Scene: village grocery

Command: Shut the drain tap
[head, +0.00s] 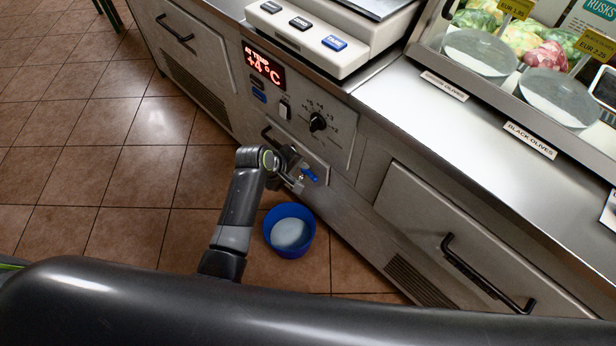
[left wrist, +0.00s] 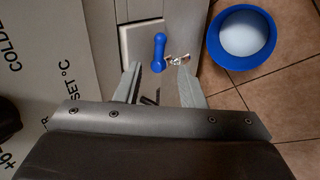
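The drain tap has a blue lever (head: 310,173) and sits low on the front of the steel counter. In the left wrist view the blue lever (left wrist: 159,50) lies just ahead of the fingertips, and the shiny metal tap body (left wrist: 178,60) is to its right. My left gripper (head: 295,178) is at the tap in the head view. In the left wrist view my left gripper (left wrist: 160,72) is open, with a gap between its fingers and nothing clamped. Whether a finger touches the lever I cannot tell. My right gripper is not in view.
A blue bucket (head: 268,232) with pale liquid stands on the tiled floor below the tap. The counter front has a control panel with a black knob (head: 318,122) and a red display (head: 264,64). A black drawer handle (head: 485,275) sticks out at right. Open floor (head: 110,180) lies left.

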